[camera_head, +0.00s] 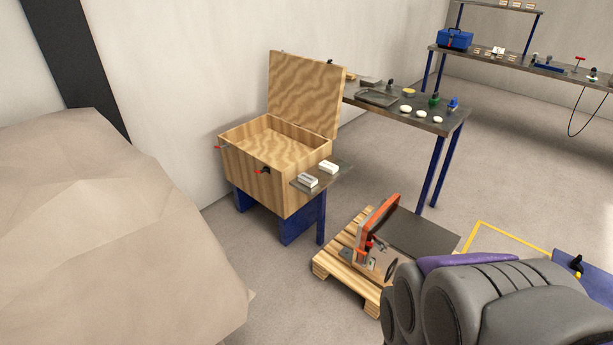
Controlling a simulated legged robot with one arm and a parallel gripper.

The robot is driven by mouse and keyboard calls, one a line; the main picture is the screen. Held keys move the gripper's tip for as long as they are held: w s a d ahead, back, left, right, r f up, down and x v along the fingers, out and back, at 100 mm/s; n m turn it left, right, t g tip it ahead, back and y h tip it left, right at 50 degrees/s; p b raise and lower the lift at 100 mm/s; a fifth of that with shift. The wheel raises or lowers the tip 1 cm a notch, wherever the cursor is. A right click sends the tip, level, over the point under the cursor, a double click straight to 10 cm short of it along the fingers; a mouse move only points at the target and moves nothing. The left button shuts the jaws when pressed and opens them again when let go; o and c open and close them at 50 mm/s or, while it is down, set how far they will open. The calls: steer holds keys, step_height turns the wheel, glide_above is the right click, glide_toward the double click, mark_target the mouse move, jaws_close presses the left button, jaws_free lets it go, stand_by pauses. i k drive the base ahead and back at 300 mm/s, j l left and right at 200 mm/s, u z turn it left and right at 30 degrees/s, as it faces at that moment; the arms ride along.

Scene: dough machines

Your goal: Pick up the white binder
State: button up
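I cannot make out a thing that is clearly a white binder. Two small white block-like items lie on a thin grey side shelf (327,178) beside an open wooden box: a nearer white item (308,181) and a farther white item (328,167). Several small white rounded items, such as one white piece (406,109), lie on the dark table (455,118) behind. They are too small to identify. My gripper's fingers do not show in this view.
The open wooden box (262,182) stands on blue legs by the wall. A pallet (334,265) carries an orange-edged machine (375,240). A large beige lump (110,230) fills the left. A bulky grey and purple shape (500,300) blocks the lower right. Floor between lump and pallet is clear.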

mark_target(327, 167)
steer(key=i+u, duration=0.15)
steer(key=i, duration=0.7)
steer(key=i+l+u, duration=0.15)
steer(key=i, duration=0.7)
steer(key=i+j+z, duration=0.2)
steer(key=i+z, duration=0.15)
steer(key=i+j+z, duration=0.7)
steer(key=k+l, duration=0.1)
